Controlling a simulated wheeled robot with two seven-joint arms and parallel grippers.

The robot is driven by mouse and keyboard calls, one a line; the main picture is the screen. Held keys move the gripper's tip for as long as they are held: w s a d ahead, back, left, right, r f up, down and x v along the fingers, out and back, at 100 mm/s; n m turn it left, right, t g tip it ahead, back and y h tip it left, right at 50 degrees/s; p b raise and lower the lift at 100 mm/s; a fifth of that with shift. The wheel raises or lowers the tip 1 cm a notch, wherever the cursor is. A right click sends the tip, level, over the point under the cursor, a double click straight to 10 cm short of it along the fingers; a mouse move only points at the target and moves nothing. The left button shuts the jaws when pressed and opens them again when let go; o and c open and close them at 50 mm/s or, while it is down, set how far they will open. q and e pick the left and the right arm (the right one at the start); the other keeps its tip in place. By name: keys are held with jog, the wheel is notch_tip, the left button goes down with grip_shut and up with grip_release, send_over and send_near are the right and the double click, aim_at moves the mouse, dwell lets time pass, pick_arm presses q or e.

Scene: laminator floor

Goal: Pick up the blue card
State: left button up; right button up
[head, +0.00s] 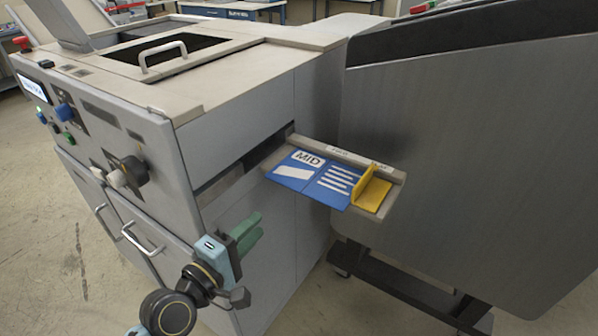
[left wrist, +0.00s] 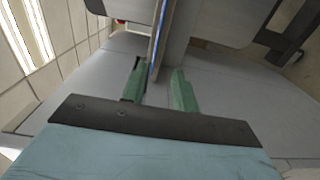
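The blue card (head: 315,181), printed "MID" with white lines, lies flat on a beige tray (head: 345,155) that juts from the machine's side. Its near edge hangs over the tray's front. My left gripper (head: 248,236), with green fingers, is below and left of the card in the head view, apart from it. In the left wrist view my left gripper (left wrist: 158,68) is open and empty; the card's thin blue edge (left wrist: 155,68) shows edge-on, ahead of the gap between the fingers. My right gripper is not in view.
A yellow stop (head: 371,190) stands at the tray's right end, by the card. The grey laminating machine (head: 240,145) is close to the left. A large grey panelled unit (head: 470,150) on a dark wheeled frame stands to the right. Floor is open at far left.

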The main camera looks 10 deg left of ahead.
pick_arm(q)
send_near(297, 171)
jog(key=s+d, duration=0.2)
jog(key=b+x, duration=0.1)
jog(key=x, duration=0.4)
jog(key=shift+f, duration=0.15)
grip_shut()
